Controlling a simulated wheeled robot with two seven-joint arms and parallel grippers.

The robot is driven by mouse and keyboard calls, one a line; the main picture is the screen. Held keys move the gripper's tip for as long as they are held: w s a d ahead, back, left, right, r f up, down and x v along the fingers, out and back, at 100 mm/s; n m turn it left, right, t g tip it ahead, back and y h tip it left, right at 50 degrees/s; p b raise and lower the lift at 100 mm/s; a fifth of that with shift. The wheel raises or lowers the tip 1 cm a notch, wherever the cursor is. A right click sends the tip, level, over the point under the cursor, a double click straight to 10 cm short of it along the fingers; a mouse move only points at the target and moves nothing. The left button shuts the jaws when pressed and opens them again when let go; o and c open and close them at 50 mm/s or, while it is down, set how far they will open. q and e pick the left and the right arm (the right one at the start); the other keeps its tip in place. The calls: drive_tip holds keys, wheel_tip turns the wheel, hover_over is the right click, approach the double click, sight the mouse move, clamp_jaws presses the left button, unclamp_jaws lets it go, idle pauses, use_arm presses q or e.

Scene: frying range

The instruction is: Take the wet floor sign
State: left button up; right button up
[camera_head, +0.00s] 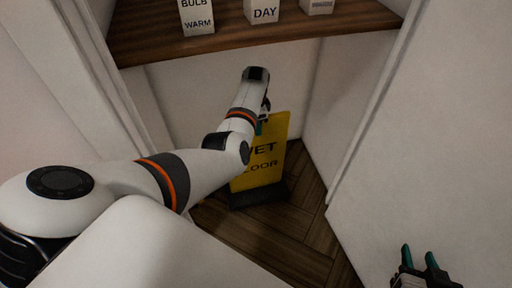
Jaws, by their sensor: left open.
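The yellow wet floor sign (269,160) stands upright on the wooden floor inside a narrow alcove, on a dark base (262,194). Its lettering is partly hidden by my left arm. My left gripper (262,126) is at the sign's upper left edge, largely hidden behind my own wrist. It is open, and I cannot tell whether its fingers touch the sign. My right gripper (420,257) is at the bottom right, empty, with its two teal fingers apart, well away from the sign.
A wooden shelf (250,42) crosses the alcove above the sign, carrying white boxes marked BULB WARM (197,15) and DAY (262,11), plus a third box (317,6). White walls close in on both sides. Bare herringbone floor (285,235) lies in front of the sign.

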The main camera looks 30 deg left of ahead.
use_arm(q)
drive_tip(key=shift+f, duration=0.25)
drive_tip(key=shift+c, duration=0.4)
clamp_jaws()
idle(0.8)
drive_tip(key=shift+w+a+r, duration=0.1)
drive_tip(key=shift+r, duration=0.05)
